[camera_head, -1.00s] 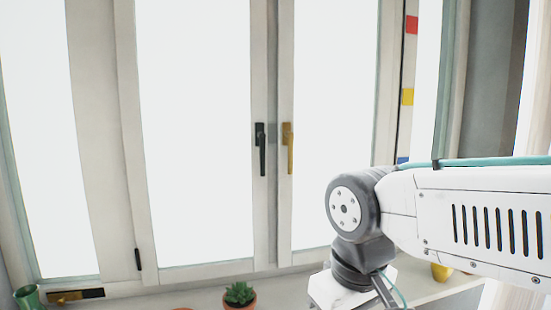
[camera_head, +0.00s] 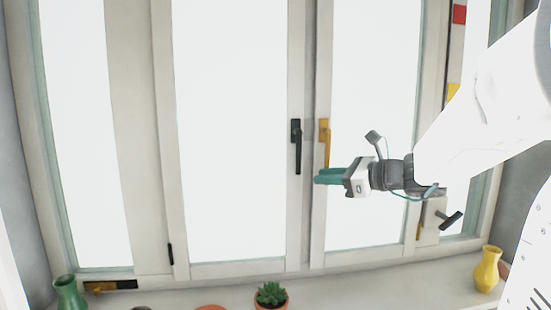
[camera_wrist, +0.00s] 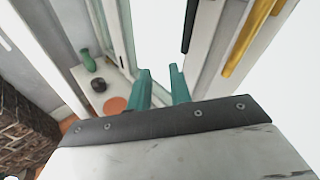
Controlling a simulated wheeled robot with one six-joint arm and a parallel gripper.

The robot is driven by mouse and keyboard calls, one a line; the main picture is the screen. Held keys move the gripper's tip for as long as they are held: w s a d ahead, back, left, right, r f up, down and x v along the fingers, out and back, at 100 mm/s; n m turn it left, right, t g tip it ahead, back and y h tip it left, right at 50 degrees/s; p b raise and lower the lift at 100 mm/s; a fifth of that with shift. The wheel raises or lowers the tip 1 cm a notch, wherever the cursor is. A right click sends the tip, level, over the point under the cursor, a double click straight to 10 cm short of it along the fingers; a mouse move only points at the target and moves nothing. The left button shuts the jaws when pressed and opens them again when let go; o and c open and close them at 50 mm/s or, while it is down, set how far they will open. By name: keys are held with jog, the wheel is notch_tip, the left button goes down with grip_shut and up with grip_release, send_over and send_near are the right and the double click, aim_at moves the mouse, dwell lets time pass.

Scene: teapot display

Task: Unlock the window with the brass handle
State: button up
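The brass handle (camera_head: 325,145) is mounted on the left edge of the right-hand window sash (camera_head: 319,235) and hangs straight down. My gripper (camera_head: 318,175) has teal fingers and points left, its tips overlapping the handle's lower end in the head view. In the wrist view the brass handle (camera_wrist: 250,38) lies to the right of my fingers (camera_wrist: 160,82), not between them. A gap shows between the fingers and nothing is in it. Whether a finger touches the handle cannot be told.
A black handle (camera_head: 297,146) hangs on the neighbouring sash, just left of the brass one. The sill below holds a green vase (camera_head: 69,293), a potted succulent (camera_head: 271,296) and a yellow vase (camera_head: 487,270). Another dark handle (camera_head: 451,220) is at the right.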

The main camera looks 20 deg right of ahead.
aim_at(328, 158)
jog(key=w+d+r+m+t+h, duration=0.25)
jog(key=d+m, duration=0.25)
jog(key=d, duration=0.4)
jog(key=shift+t, duration=0.45)
jog(key=x, duration=0.7)
jog(key=shift+s+a+f, duration=0.15)
jog(key=shift+a+f, duration=0.05)
jog(key=shift+a, duration=0.1)
grip_shut()
